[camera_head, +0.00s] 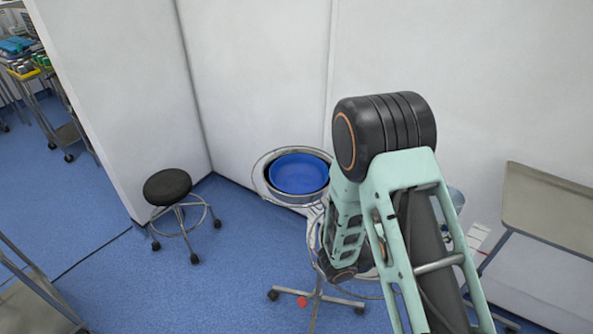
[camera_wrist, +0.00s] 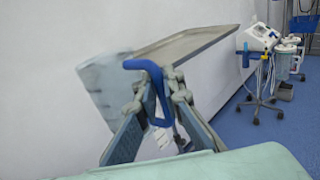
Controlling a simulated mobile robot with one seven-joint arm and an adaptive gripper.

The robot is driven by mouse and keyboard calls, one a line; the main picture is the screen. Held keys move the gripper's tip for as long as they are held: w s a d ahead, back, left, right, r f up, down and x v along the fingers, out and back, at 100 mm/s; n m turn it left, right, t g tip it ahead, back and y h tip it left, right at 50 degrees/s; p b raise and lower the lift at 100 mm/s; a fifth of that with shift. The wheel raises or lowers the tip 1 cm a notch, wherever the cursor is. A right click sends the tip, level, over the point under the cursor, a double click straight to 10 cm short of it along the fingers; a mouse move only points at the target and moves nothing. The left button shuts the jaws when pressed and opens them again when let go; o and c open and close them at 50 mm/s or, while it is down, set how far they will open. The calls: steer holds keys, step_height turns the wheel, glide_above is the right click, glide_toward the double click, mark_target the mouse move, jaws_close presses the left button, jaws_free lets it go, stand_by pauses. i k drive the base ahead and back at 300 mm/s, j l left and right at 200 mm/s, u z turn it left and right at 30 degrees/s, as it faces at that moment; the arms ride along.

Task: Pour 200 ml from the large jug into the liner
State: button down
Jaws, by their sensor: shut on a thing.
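The blue liner (camera_head: 299,173) sits like a bowl in the ring of a metal stand (camera_head: 262,180), left of my arm in the head view. In the wrist view my gripper (camera_wrist: 155,95) is shut on the blue handle (camera_wrist: 136,65) of the large jug. The jug's pale, see-through body (camera_wrist: 103,85) shows left of the fingers. In the head view my arm hides the gripper and most of the jug; a pale, clear edge (camera_head: 456,197) shows right of the arm. I cannot tell the liquid level. The liner is outside the wrist view.
A grey tray table (camera_head: 548,208) stands at the right; its top (camera_wrist: 185,45) is behind the jug in the wrist view. A black stool (camera_head: 167,186) stands left of the stand. White walls are close behind. A wheeled device (camera_wrist: 258,40) is at the wrist view's far right.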

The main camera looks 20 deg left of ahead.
mark_target(295, 173)
steer(key=j+z, duration=0.2)
steer(key=j, duration=2.45)
